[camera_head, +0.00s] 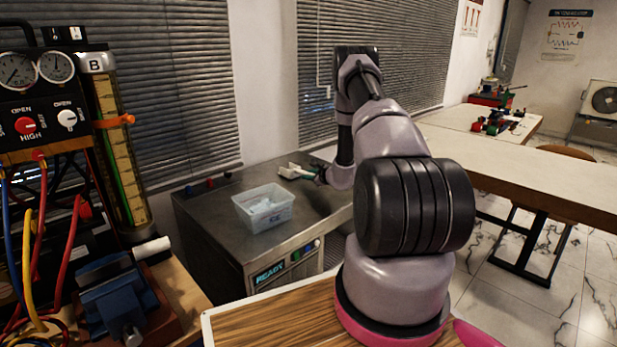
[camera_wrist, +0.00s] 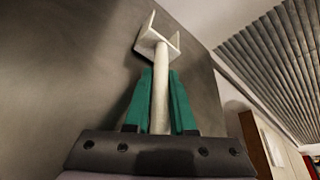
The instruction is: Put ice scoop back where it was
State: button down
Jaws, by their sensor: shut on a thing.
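The ice scoop (camera_wrist: 158,85) is off-white, with a round handle and a squared, open scoop head. In the wrist view my gripper (camera_wrist: 161,85) is shut on its handle, between two green fingers, with the head beyond the fingertips. In the head view the scoop (camera_head: 291,171) shows small, over the back right part of the metal counter, and my gripper (camera_head: 317,172) is at its right end. I cannot tell whether the scoop touches the counter. A clear plastic bin (camera_head: 263,221) with pale contents, likely ice, stands on the counter, to the front left of the scoop.
The metal counter (camera_head: 215,211) has small red, blue and dark knobs (camera_head: 210,183) at its back and a READY panel on its front. A gauge rig (camera_head: 40,110) with hoses and a blue vise (camera_head: 118,300) stand at left. A long table (camera_head: 560,180) is at right.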

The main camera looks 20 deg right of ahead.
jog(key=shift+f, duration=0.25)
jog(key=c, duration=0.8)
grip_release()
jog(key=shift+o, duration=0.2)
